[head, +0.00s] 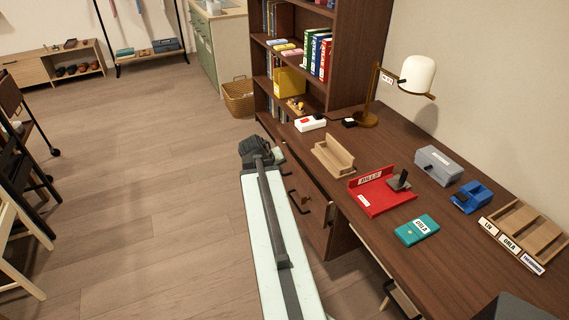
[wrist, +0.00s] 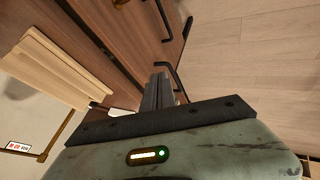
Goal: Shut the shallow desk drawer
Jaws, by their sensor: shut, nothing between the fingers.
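My gripper (head: 262,150) is shut and empty at the far end of my outstretched arm, beside the desk's left drawer unit. The wooden desk (head: 375,152) has drawer fronts with dark bar handles below its top. A drawer front (head: 305,215) with a handle shows right of my arm. In the wrist view my shut fingers (wrist: 158,92) are close to a black bar handle (wrist: 182,80); I cannot tell whether they touch. Another handle (wrist: 165,22) shows above. My arm and gripper hide part of the fronts, so how far the shallow drawer stands out is unclear.
On the desk stand a wooden holder (head: 333,157), red tray (head: 383,192), teal box (head: 417,230), grey box (head: 438,165), blue item (head: 471,197) and lamp (head: 417,76). A bookshelf (head: 350,45) and wicker basket (head: 238,98) are behind.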

